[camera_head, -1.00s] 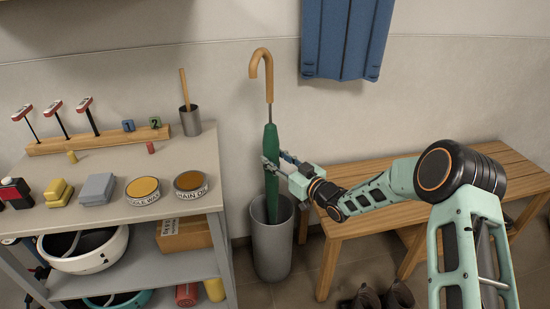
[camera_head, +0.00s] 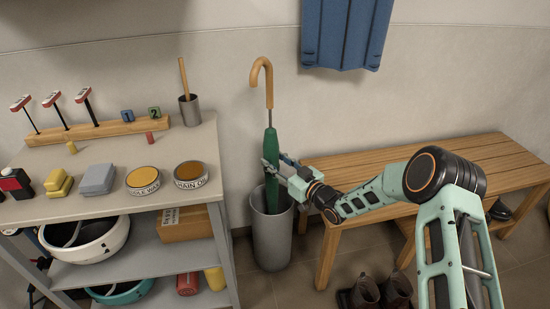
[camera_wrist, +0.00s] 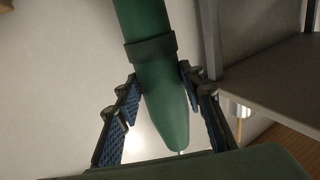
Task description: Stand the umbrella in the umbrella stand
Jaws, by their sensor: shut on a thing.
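The umbrella (camera_head: 271,146) has a green folded canopy and a curved wooden handle, and it is upright. My gripper (camera_head: 270,165) is shut on the canopy just above the rim of the umbrella stand (camera_head: 272,243), a grey cylinder on the floor. The umbrella's lower part is inside the stand, and its tip is hidden, so I cannot tell whether it touches the bottom. In the wrist view the umbrella (camera_wrist: 164,105) runs between the two fingers of my gripper (camera_wrist: 159,78), with a dark strap around it.
A grey shelf unit (camera_head: 108,212) with tins, blocks and a tool rack stands close on the left. A wooden bench (camera_head: 430,168) is on the right, beneath my arm. Shoes (camera_head: 378,292) lie on the floor before it. A blue cloth (camera_head: 343,35) hangs on the wall.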

